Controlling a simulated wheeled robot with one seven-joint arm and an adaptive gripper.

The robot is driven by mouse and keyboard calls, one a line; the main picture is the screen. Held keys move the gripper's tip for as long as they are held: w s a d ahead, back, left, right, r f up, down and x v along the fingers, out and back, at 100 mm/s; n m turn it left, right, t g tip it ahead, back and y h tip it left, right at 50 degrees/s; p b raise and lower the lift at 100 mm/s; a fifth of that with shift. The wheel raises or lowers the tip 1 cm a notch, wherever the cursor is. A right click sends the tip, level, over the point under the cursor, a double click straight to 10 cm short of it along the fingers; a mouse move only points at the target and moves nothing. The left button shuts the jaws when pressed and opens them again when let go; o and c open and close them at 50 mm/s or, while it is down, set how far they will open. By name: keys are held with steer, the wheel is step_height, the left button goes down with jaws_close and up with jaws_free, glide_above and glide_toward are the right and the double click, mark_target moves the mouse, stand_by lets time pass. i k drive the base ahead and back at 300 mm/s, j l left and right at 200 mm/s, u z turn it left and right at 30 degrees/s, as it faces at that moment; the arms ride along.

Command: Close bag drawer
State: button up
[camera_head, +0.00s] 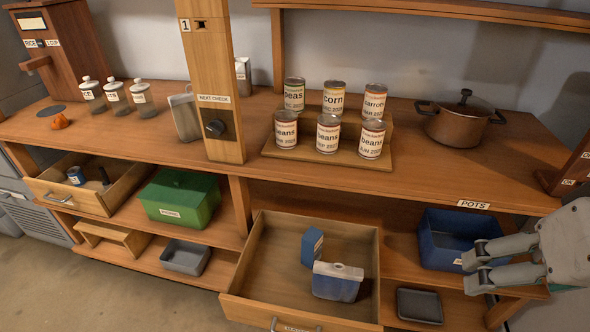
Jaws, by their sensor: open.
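The drawer (253,265) at the bottom centre is pulled well out from under the bench. Its front has a metal handle and a label, both cut off by the picture's lower edge, so I cannot read the label fully. Inside lie a blue and white bag-like pack (338,284) and a small blue box (312,246). My gripper (470,269) is at the right edge, open and empty, its two grey fingers pointing left. It is to the right of the drawer and apart from it, in front of a blue bin.
A second drawer (60,188) at the left is also pulled out. A green box (180,196), the blue bin (447,226) and grey trays sit on the lower shelves. Several cans and a pot (460,128) stand on the bench. The floor (60,290) at lower left is clear.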

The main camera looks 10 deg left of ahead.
mark_target(269, 288)
steer(key=u, duration=0.8)
steer(key=k+l, duration=0.2)
steer(key=l, duration=0.2)
steer(key=k+l+z, duration=0.1)
steer(key=k+l, duration=0.35)
steer(key=l, duration=0.3)
steer(key=z, duration=0.05)
